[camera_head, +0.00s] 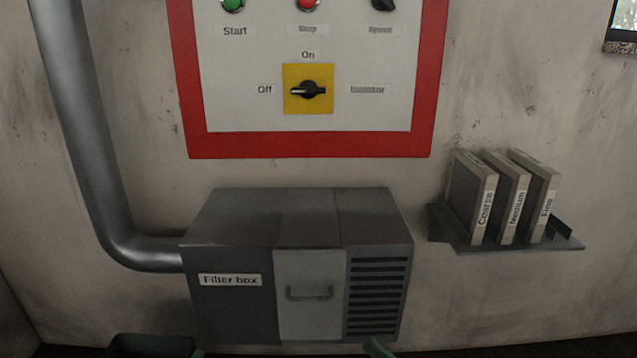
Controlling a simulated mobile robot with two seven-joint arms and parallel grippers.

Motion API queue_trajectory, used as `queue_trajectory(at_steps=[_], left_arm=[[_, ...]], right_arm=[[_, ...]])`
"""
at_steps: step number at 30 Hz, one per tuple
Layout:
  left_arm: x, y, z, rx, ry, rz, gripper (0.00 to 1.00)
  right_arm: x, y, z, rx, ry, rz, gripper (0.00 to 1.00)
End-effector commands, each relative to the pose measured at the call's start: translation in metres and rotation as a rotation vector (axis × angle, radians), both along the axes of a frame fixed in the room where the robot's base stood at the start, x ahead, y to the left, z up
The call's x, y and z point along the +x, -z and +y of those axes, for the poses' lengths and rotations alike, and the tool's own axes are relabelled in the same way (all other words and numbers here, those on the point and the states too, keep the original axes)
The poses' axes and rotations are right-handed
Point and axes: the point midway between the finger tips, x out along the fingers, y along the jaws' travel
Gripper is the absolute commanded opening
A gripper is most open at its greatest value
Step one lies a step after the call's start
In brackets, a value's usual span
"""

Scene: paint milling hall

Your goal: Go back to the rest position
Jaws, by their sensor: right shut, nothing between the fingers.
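My right gripper (378,347) shows only as a small green tip at the bottom edge, in front of the lower right of the filter box. It is shut and holds nothing. A tiny green sliver (198,353) at the bottom edge, left of centre, seems to be my left gripper; its fingers cannot be made out. The rest of both arms is out of view. The grey filter box (230,312) is on the wall, its light panel with a handle (310,292) closed.
Above hangs a red-framed control panel (430,80) with an isolator switch (308,90) lying toward Off. A wall shelf (470,247) holds filters marked Coarse, Medium and Fine. A pipe (85,130) enters the box from the left. A dark green container (150,345) stands at bottom left.

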Motion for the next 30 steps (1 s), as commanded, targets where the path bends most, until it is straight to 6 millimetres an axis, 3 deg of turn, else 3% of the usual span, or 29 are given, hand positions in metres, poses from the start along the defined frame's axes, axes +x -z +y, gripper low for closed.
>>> queue_trajectory(at_steps=[1, 6, 16, 24, 30], left_arm=[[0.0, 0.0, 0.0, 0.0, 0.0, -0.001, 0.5], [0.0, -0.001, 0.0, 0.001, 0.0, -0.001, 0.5], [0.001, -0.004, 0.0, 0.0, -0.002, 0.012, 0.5], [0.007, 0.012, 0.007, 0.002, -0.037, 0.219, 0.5], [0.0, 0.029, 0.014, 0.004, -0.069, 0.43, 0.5]], right_arm=[[-0.018, -0.011, 0.001, 0.11, 0.017, 0.05, 0.0], [-0.053, -0.041, -0.009, 0.377, 0.066, 0.178, 0.0], [-0.096, -0.083, -0.036, 0.708, 0.136, 0.353, 0.0], [-0.088, -0.067, -0.041, 0.689, 0.237, 0.531, 0.0], [-0.095, -0.049, -0.048, 0.673, 0.343, 0.721, 0.0]])
